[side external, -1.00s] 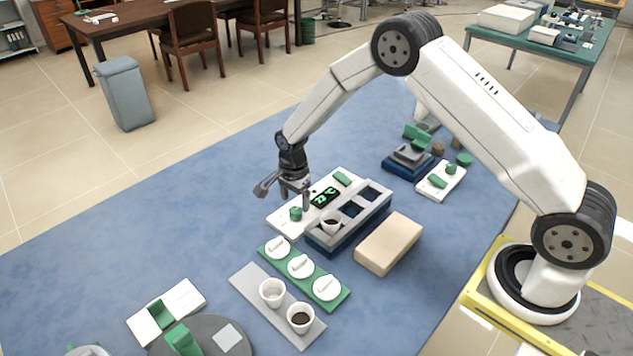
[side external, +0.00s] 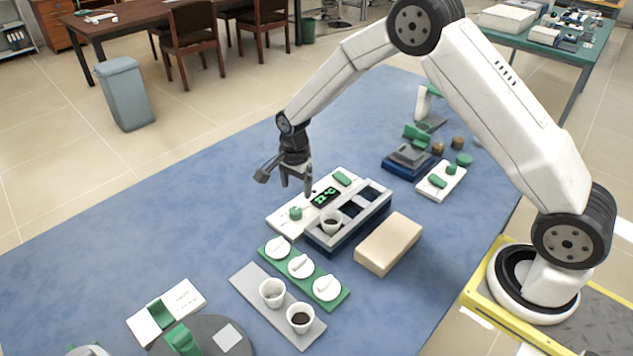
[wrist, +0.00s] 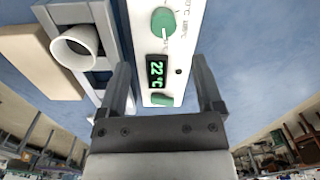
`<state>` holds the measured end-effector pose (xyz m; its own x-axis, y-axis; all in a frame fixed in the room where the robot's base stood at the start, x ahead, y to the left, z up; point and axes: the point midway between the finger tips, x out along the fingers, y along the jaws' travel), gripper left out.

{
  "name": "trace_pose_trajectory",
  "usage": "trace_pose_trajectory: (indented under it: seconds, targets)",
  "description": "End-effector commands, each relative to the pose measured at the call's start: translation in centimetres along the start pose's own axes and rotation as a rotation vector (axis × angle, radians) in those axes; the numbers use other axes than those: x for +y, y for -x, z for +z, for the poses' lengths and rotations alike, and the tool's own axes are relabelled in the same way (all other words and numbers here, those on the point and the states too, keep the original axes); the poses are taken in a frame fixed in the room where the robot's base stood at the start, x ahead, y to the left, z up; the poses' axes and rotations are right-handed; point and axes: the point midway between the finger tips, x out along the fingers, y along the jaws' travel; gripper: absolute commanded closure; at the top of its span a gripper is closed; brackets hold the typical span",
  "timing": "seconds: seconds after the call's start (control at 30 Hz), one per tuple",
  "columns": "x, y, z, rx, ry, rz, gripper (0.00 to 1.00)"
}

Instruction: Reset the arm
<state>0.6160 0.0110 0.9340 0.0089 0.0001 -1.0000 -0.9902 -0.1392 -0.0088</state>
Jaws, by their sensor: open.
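My gripper (side external: 296,188) is open and empty, pointing down above the furnace control panel in the side external view. In the wrist view its two fingers (wrist: 163,90) stand apart with nothing between them. The white control panel (side external: 285,223) has a green knob (side external: 296,213), a dark display (side external: 324,197) reading 22 °C and a green switch (side external: 342,178). The display also shows in the wrist view (wrist: 156,72).
A beige block (side external: 389,243) lies right of the furnace. A green strip (side external: 334,304) holds three white lids. A grey tray (side external: 250,287) holds two white crucibles (side external: 272,292), (side external: 300,317). A small balance-like device (side external: 407,162) stands further back.

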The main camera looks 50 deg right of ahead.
Motion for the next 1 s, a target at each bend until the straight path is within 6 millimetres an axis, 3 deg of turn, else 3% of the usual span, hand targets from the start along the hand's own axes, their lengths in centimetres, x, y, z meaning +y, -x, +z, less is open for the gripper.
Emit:
trace_pose_trajectory:
  seconds: [0.37, 0.7, 1.0]
  targets:
    - [5.0, 4.8, 0.3, 0.02, 0.389, -0.061, 0.15]
    - [12.1, 8.5, 0.9, 0.074, 0.844, -0.119, 0.15]
    - [18.8, 10.0, 1.6, 0.142, 1.225, -0.151, 0.15]
